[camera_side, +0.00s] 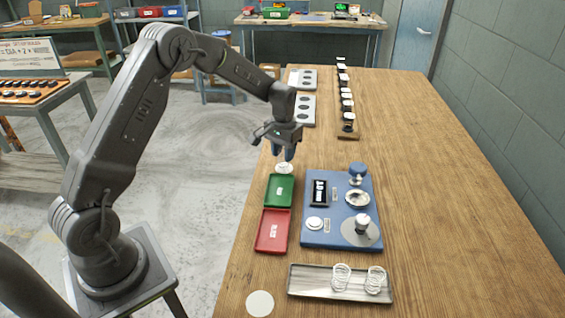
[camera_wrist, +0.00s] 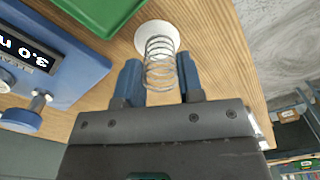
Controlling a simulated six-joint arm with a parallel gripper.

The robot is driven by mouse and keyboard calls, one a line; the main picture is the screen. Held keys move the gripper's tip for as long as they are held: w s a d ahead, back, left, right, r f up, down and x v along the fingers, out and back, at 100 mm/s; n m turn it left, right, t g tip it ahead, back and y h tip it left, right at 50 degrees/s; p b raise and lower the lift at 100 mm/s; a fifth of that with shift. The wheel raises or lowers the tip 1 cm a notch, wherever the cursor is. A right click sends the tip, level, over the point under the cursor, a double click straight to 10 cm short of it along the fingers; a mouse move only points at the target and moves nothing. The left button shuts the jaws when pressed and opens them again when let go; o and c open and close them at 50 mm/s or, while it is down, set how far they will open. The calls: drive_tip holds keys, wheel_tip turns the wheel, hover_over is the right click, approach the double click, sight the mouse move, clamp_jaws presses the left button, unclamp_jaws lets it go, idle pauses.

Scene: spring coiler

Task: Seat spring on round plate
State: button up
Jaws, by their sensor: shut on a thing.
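A coiled wire spring (camera_wrist: 160,65) stands between the two blue fingers of my gripper (camera_wrist: 160,82) in the wrist view. The fingers are shut on it. Its far end overlaps a round white plate (camera_wrist: 150,29) on the wooden table; I cannot tell whether it touches the plate or hangs just above it. In the side view my gripper (camera_side: 284,152) points down over the round plate (camera_side: 284,169), just behind the green tray. The spring is small there and mostly hidden by the fingers.
A green tray (camera_side: 280,190) and a red tray (camera_side: 272,231) lie in front of the plate. A blue machine (camera_side: 340,235) with a display stands to their right. A metal tray (camera_side: 310,282) holds more springs. Another white disc (camera_side: 260,304) lies at the front left.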

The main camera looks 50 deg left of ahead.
drive_tip(key=shift+r, duration=0.15)
drive_tip(key=shift+r, duration=1.15)
drive_tip(key=shift+r, duration=0.3)
wheel_tip(320, 180, up, 10)
drive_tip(key=w+d+m, duration=0.3)
drive_tip(key=w+d, duration=0.1)
drive_tip(key=d, duration=0.9)
drive_tip(key=d+m, duration=0.3)
drive_tip(key=d, duration=0.8)
drive_tip(key=shift+w+f, duration=0.2)
drive_tip(key=shift+f, duration=2.35)
drive_tip(key=shift+w+f, duration=0.15)
drive_tip(key=shift+f, duration=2.4)
